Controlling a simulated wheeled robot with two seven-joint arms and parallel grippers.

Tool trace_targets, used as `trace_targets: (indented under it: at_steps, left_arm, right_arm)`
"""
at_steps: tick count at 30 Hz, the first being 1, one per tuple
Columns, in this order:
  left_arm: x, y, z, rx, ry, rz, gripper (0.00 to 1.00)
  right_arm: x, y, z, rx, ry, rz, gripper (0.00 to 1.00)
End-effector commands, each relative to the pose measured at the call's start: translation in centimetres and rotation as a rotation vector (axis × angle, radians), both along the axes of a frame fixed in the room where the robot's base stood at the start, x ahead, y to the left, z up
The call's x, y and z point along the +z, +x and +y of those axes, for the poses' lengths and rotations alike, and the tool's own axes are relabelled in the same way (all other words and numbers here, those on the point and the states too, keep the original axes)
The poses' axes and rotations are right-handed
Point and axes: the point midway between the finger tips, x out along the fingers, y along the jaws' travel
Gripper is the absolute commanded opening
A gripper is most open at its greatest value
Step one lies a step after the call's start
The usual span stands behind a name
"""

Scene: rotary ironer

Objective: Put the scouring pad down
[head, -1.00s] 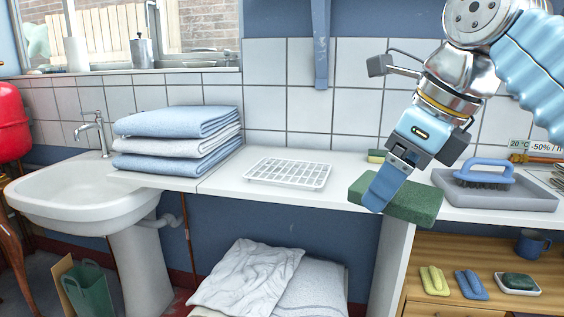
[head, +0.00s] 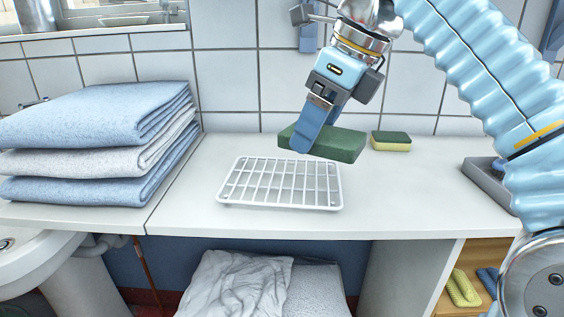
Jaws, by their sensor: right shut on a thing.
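The green scouring pad (head: 340,145) is a thick dark green block in the head view, held above the white counter behind the right part of the wire rack. My right gripper (head: 312,138) is shut on the pad, its blue finger across the pad's left part. The far finger is hidden. A white wire rack (head: 281,184) lies empty on the counter, just in front of and below the pad. The gap between pad and counter is hard to judge. My left gripper is not in view.
A stack of folded blue and white towels (head: 95,145) stands left of the rack. A green and yellow sponge (head: 391,141) lies right of the pad by the tiled wall. A grey tray (head: 488,182) is at the right. The white counter (head: 400,205) is clear right of the rack.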

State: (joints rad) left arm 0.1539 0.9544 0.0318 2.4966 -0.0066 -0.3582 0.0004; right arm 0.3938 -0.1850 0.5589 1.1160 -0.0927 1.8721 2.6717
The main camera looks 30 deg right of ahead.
Motion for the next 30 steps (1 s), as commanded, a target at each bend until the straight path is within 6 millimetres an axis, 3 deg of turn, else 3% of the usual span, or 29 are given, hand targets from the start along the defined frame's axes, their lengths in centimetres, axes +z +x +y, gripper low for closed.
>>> trace_targets:
  at_steps: [6,12,17,21,24,30]
  left_arm:
    - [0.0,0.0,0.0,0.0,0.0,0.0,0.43]
    - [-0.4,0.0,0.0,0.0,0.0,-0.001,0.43]
    - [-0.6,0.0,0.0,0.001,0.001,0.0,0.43]
    - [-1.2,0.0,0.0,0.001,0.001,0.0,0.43]
    - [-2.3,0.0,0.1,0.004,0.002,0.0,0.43]
    - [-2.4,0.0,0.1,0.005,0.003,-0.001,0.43]
  right_arm:
    - [-2.9,6.0,-1.9,0.001,0.003,0.004,0.48]
    - [-6.2,8.6,-2.7,-0.001,0.001,0.003,0.48]
    - [-7.2,9.5,-2.9,0.0,0.0,0.001,0.48]
    - [-9.2,10.9,-3.5,0.0,0.0,0.004,0.48]
    - [-11.2,10.8,-3.4,-0.003,-0.001,0.003,0.48]
    - [-11.9,10.8,-3.4,0.0,0.001,0.0,0.48]
